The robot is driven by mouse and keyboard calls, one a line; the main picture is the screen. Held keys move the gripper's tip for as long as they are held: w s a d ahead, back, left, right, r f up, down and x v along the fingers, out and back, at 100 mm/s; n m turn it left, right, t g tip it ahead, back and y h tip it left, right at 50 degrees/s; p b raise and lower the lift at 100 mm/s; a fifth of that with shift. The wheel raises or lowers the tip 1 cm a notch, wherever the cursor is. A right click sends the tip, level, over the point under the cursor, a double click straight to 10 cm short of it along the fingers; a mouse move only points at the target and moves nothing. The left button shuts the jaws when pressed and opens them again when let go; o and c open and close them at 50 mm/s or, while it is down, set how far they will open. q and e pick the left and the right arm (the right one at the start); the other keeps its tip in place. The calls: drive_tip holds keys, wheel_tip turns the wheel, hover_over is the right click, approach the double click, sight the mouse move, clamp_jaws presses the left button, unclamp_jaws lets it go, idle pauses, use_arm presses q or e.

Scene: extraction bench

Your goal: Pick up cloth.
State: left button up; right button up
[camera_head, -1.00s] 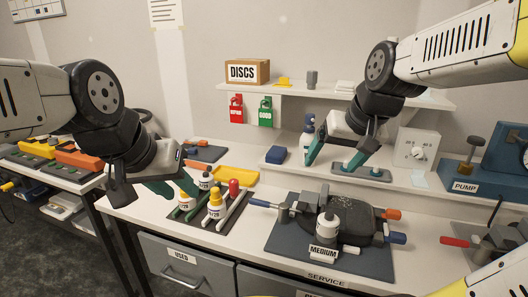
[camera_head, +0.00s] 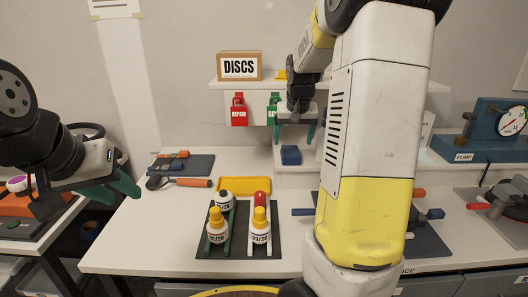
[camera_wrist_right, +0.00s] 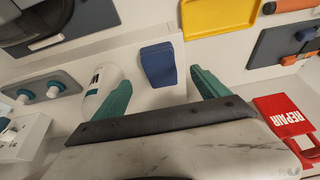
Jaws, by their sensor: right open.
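My right gripper (camera_head: 294,133) is open and empty, above and apart from the blue item. In the right wrist view its teal fingers (camera_wrist_right: 160,88) are spread wide. My left gripper (camera_head: 115,188) is at the left, near the bench's left edge, with its fingers apart and nothing between them.
A red REPAIR tag (camera_head: 238,112) and a green tag (camera_head: 273,104) hang near my right gripper. A white bottle (camera_wrist_right: 102,80) stands beside the blue item. A yellow tray (camera_head: 244,185) and dropper bottles (camera_head: 218,228) stand in front. My right arm hides the bench's middle right.

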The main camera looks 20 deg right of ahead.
sight(291, 152)
drive_tip(key=shift+w+f, duration=0.2)
drive_tip(key=shift+f, duration=0.1)
drive_tip(key=x, duration=0.7)
drive_tip(key=shift+w+d, duration=0.2)
drive_tip(key=shift+w, duration=0.15)
drive_tip(key=c, duration=1.5)
drive_tip(key=shift+r, duration=0.1)
wheel_tip(291, 152, up, 3)
drive_tip(key=shift+r, duration=0.15)
drive_tip(key=s+d+r, duration=0.1)
drive_tip(key=s+d, duration=0.2)
drive_tip(key=s, duration=1.2)
drive_tip(key=shift+s+r, duration=0.25)
drive_tip(key=shift+s, duration=0.15)
